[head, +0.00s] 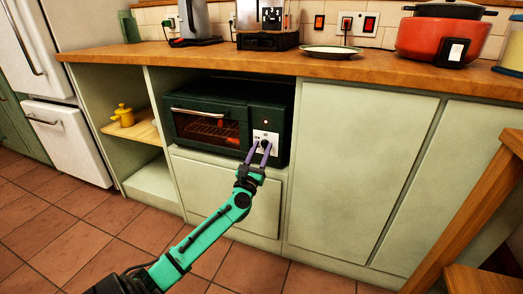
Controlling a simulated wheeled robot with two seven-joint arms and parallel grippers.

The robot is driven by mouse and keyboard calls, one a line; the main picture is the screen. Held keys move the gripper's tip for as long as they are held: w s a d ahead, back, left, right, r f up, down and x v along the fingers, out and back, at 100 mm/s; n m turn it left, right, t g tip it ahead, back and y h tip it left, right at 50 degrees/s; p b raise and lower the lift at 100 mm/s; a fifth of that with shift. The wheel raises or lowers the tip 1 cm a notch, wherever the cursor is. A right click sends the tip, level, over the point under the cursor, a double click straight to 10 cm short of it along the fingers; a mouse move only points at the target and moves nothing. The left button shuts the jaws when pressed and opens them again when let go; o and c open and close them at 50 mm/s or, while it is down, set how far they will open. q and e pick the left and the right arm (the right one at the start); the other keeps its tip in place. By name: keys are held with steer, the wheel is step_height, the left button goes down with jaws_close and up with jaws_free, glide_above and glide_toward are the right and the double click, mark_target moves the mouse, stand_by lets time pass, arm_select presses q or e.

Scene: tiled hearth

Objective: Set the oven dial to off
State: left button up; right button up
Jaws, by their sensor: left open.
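The dark green oven (207,126) sits in an open bay under the wooden counter. Its door is shut, and a glow shows behind the glass. A white dial plate (272,136) is on the right of its front, with a dark knob partly hidden by my gripper. My left gripper (259,147) is open, with its fingertips at the lower part of the dial plate. I cannot tell whether the fingers touch the knob or which way the dial points. My right gripper is not in view.
The wooden counter (240,58) overhangs the oven and carries a plate (330,51), a red cooker (437,40) and a kettle (194,19). A yellow pot (123,115) stands on the left shelf. A wooden stool (513,142) is at the right. The tiled floor is clear at the left.

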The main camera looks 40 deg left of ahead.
arm_select(q)
steer(key=shift+c, duration=0.3)
jaws_close()
